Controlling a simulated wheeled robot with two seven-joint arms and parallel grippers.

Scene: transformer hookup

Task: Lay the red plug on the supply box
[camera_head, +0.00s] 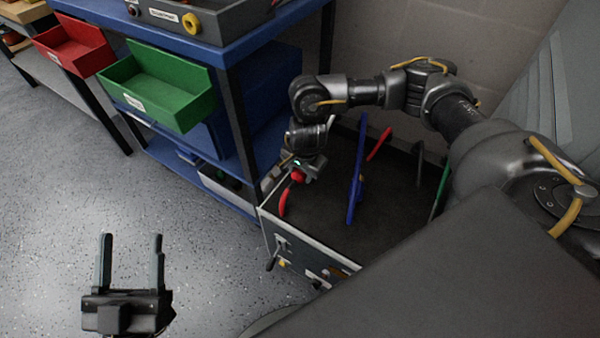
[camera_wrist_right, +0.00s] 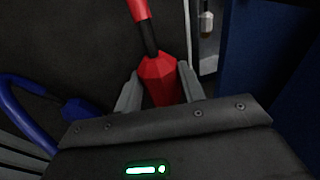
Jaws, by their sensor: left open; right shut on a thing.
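The red plug (camera_head: 298,175) is in my right gripper (camera_head: 304,168), over the left part of a dark-topped box with a pale rim (camera_head: 345,262), which I take as the supply box. In the right wrist view the plug (camera_wrist_right: 159,78) sits between the two fingers of the right gripper (camera_wrist_right: 160,90), with a black band and red cable (camera_wrist_right: 138,10) leading away from it. Whether the plug touches the box top is not clear. My left gripper (camera_head: 130,262) is open and empty above the floor at lower left.
A blue cable (camera_head: 356,190) stands across the box top, also in the right wrist view (camera_wrist_right: 30,120). A green cable (camera_head: 440,190) is further right. A blue shelf unit (camera_head: 215,55) with a green bin (camera_head: 155,92) and a red bin (camera_head: 75,45) stands left. The floor at left is clear.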

